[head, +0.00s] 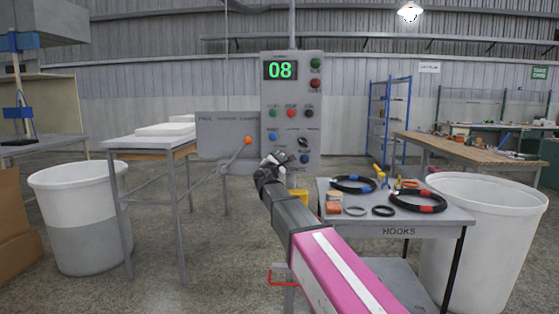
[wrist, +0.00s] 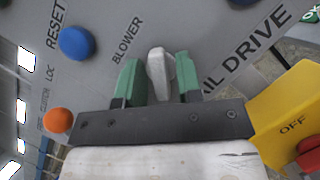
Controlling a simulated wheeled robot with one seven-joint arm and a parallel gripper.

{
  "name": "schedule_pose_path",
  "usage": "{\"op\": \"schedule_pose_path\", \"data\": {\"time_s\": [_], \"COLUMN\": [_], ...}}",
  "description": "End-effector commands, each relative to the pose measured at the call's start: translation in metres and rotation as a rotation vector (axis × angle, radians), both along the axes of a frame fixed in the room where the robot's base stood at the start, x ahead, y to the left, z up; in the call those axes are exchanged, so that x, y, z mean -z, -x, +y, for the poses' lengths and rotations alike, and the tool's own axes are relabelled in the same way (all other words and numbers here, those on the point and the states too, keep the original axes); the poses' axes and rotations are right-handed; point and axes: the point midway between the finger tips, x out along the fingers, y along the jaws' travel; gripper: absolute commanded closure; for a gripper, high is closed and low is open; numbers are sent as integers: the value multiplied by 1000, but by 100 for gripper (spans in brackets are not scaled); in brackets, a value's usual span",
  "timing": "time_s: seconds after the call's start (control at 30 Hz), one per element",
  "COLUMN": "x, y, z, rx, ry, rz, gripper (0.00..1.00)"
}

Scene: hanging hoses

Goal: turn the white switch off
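The white switch (wrist: 160,72) is a small lever on the grey control panel, close to the BLOWER label in the wrist view. My gripper (wrist: 158,80) has its two green fingers on either side of the lever, parted, with narrow grey gaps showing low down. I cannot tell whether either finger touches the lever. In the head view my gripper (head: 272,161) is at the lower left of the control panel (head: 291,95). There my gripper hides the white switch.
A blue RESET button (wrist: 76,43), an orange ball knob (wrist: 59,120) and a yellow box marked OFF (wrist: 280,105) with a red button surround my gripper. The HOOKS table (head: 400,220) with hoses stands right of my arm. White bins (head: 85,215) stand at both sides.

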Motion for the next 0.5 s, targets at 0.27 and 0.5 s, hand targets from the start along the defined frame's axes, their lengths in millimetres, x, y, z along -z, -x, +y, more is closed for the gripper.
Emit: {"op": "schedule_pose_path", "data": {"time_s": [0.27,0.5], "x": [1,1], "y": [1,1], "z": [-1,-1], "rx": [0,0], "ry": [75,247], "rz": [4,10], "gripper": [91,91]}}
